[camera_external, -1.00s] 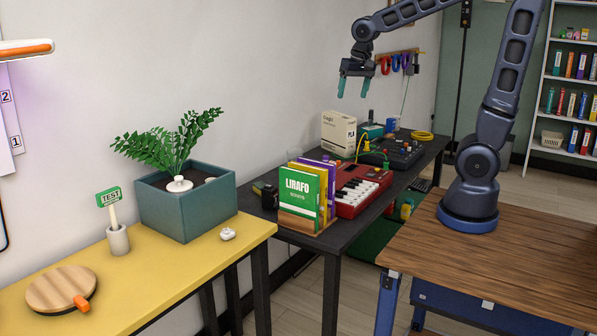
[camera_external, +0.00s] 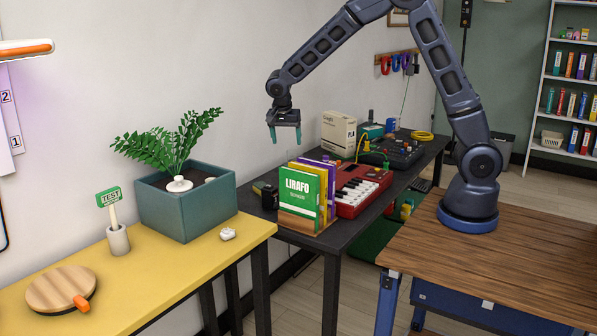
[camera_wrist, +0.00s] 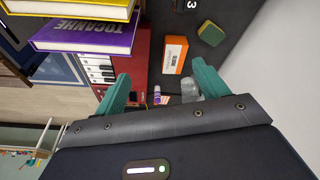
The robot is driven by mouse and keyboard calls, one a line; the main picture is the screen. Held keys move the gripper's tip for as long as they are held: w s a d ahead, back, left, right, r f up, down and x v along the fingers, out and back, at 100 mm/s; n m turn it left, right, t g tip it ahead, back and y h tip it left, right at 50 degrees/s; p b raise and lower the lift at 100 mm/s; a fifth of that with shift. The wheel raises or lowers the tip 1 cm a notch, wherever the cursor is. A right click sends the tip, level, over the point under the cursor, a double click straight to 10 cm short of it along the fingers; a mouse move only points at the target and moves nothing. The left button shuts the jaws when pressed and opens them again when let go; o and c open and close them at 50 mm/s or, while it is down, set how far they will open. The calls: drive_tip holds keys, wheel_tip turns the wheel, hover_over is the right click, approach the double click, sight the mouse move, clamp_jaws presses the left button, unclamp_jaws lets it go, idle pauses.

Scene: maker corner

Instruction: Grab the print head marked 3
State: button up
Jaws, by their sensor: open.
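A dark piece with a white "3" (camera_wrist: 191,6) shows at the top edge of the wrist view, cut off by the frame. In the external view a small dark object (camera_external: 268,196) lies on the black table left of the books; its marking is too small to read, so I cannot tell whether it is the same piece. My gripper (camera_external: 285,138) hangs above the black table, behind and above the books, with its teal fingers apart and pointing down. The wrist view shows the gripper (camera_wrist: 161,72) empty, with the marked piece beyond its fingertips.
Upright books (camera_external: 302,192) stand beside the red keyboard (camera_external: 357,190). The wrist view shows a purple book (camera_wrist: 88,36), an orange-and-white box (camera_wrist: 175,55) and a green-yellow sponge (camera_wrist: 211,33). A planter (camera_external: 188,212) stands on the yellow table to the left. The wall is close behind.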

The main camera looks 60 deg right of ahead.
sight(271, 195)
drive_tip(key=w+a+f+m+h, duration=0.1)
drive_tip(key=w+a+f+m, duration=0.15)
drive_tip(key=f, duration=0.45)
drive_tip(key=w+a+f+m, duration=0.1)
drive_tip(key=w+a+f, duration=0.25)
drive_tip(key=f, duration=0.35)
drive_tip(key=shift+d+x, duration=0.15)
drive_tip(key=shift+x, duration=2.7)
drive_tip(key=shift+d+x, duration=0.1)
drive_tip(key=shift+x, duration=2.75)
drive_tip(key=shift+r+h, duration=0.15)
drive_tip(key=shift+h, duration=0.15)
drive_tip(key=c, duration=1.2)
drive_tip(key=shift+r, duration=0.15)
